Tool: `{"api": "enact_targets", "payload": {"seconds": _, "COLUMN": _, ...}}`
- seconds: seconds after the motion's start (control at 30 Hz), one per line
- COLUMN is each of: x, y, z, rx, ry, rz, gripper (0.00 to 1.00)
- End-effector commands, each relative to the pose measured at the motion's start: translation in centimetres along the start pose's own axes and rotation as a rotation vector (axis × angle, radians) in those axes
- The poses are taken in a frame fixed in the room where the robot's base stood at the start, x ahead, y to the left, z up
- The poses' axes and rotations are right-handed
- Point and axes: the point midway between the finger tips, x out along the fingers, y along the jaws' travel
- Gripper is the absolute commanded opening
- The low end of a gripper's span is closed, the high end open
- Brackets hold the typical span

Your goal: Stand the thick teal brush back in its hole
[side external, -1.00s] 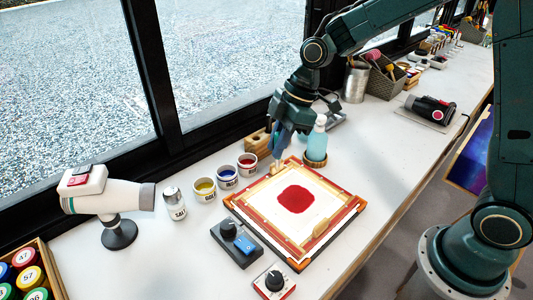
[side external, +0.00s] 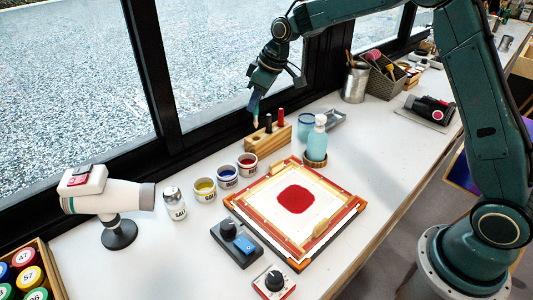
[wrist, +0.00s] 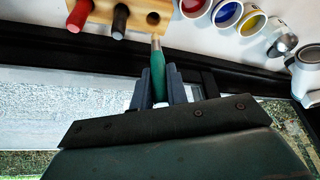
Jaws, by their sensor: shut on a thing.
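The thick teal brush (wrist: 158,72) is in my gripper (wrist: 158,92), its teal handle between the two fingers in the wrist view. Its pale lower end (side external: 256,116) points down in the side view. The wooden brush block (side external: 262,141) stands by the window and holds a black brush (side external: 268,122) and a red brush (side external: 281,116). In the wrist view an empty round hole (wrist: 153,18) shows at the block's right end, just beyond the brush end. My gripper (side external: 257,97) is shut on the brush, above the block's left end in the side view.
Three ink pots, with the red one (side external: 247,161) closest, stand left of the block. The screen frame (side external: 338,219) lies in front. The dark window frame (side external: 190,146) runs behind.

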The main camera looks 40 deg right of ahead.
Motion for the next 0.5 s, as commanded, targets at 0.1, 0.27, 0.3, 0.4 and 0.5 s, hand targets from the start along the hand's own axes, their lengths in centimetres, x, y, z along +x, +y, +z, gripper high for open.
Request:
{"api": "enact_targets", "payload": {"seconds": 0.1, "x": 0.0, "y": 0.0, "z": 0.0, "rx": 0.0, "ry": 0.0, "rz": 0.0, "gripper": 0.01}}
{"api": "enact_targets", "payload": {"seconds": 0.27, "x": 0.2, "y": 0.0, "z": 0.1, "rx": -0.001, "ry": 0.0, "rz": 0.0, "gripper": 0.01}}
{"api": "enact_targets", "payload": {"seconds": 0.3, "x": 0.3, "y": 0.0, "z": 0.1, "rx": -0.001, "ry": 0.0, "rz": 0.0, "gripper": 0.01}}
{"api": "enact_targets", "payload": {"seconds": 0.4, "x": 0.6, "y": 0.0, "z": 0.3, "rx": -0.002, "ry": 0.0, "rz": 0.0, "gripper": 0.01}}
{"api": "enact_targets", "payload": {"seconds": 0.5, "x": 1.0, "y": 0.0, "z": 0.4, "rx": -0.002, "ry": -0.001, "rz": -0.001, "gripper": 0.01}}
